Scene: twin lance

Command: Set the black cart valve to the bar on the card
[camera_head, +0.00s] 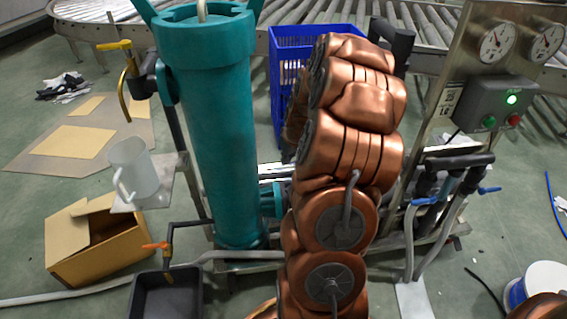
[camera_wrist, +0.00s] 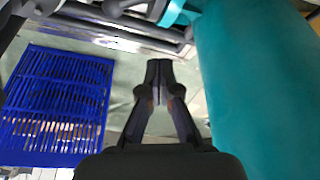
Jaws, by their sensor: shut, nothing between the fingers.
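In the wrist view my gripper (camera_wrist: 159,70) is shut and empty, its dark fingertips together above the floor, between the blue crate and the teal cylinder. In the head view my copper-coloured arm hides it. A steel panel with two round gauges (camera_head: 495,43) stands at the right. A small white card with dark marks (camera_head: 447,101) is on its post; the print is too small to read. Black pipework (camera_head: 458,161) with blue lever handles (camera_head: 425,201) sits below the panel. I cannot tell which part is the black cart valve.
A teal cylinder (camera_head: 215,130) stands left of my arm and fills the right of the wrist view (camera_wrist: 262,85). A blue crate (camera_head: 285,105), roller conveyor (camera_head: 105,32), cardboard box (camera_head: 72,250), white jug (camera_head: 135,168) and black tray (camera_head: 140,300) surround it.

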